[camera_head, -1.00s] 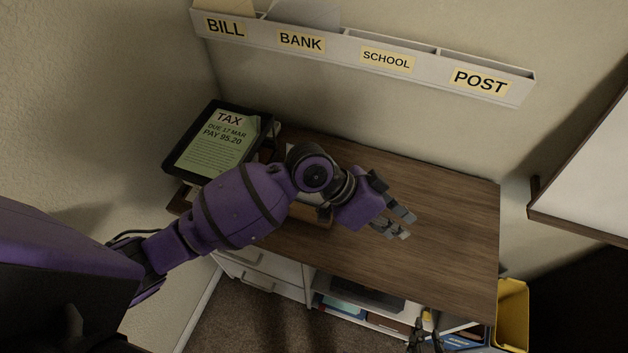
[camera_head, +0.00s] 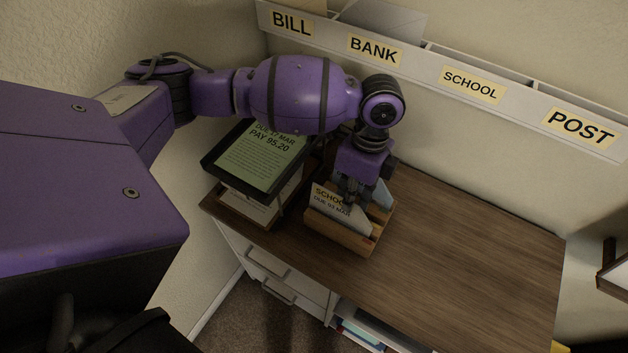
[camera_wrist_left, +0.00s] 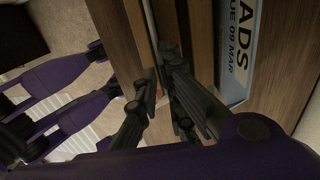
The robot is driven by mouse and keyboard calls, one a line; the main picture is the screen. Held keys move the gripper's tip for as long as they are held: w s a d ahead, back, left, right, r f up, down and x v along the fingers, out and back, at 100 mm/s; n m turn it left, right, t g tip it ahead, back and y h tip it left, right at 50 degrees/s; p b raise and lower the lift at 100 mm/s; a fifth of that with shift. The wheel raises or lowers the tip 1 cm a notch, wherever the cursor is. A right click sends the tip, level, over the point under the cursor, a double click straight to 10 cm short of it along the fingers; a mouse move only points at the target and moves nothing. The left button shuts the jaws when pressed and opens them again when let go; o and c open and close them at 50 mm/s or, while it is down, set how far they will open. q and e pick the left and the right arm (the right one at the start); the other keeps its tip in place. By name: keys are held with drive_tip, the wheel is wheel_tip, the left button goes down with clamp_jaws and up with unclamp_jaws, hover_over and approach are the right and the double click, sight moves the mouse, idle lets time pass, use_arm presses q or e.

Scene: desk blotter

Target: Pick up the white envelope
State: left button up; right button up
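The white envelope (camera_head: 328,200), marked SCHOOL, DUE 03 MAR, stands in a wooden letter rack (camera_head: 338,236) on the desk. My left gripper (camera_head: 352,200) points down into the rack at the envelope's upper right, overlapping it in the head view. In the left wrist view my left gripper (camera_wrist_left: 162,85) shows a gap between its fingers, so it is open. A thin pale edge, perhaps an envelope, runs near the fingertips there; I cannot tell whether it lies between them. A blue envelope (camera_wrist_left: 238,50) marked ADS, DUE 09 MAR is beside the fingers. My right gripper is not in view.
A black-framed tray with a green TAX paper (camera_head: 255,160) stands left of the rack. A wall sorter (camera_head: 420,62) labelled BILL, BANK, SCHOOL and POST hangs behind. The desk (camera_head: 455,250) is clear to the right.

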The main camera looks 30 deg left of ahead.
sight(346, 219)
use_arm(q)
drive_tip(key=x, duration=0.4)
drive_tip(key=shift+d+f, duration=0.2)
drive_tip(key=shift+f, duration=0.25)
clamp_jaws()
drive_tip(key=shift+r, duration=0.1)
drive_tip(key=shift+w, duration=0.1)
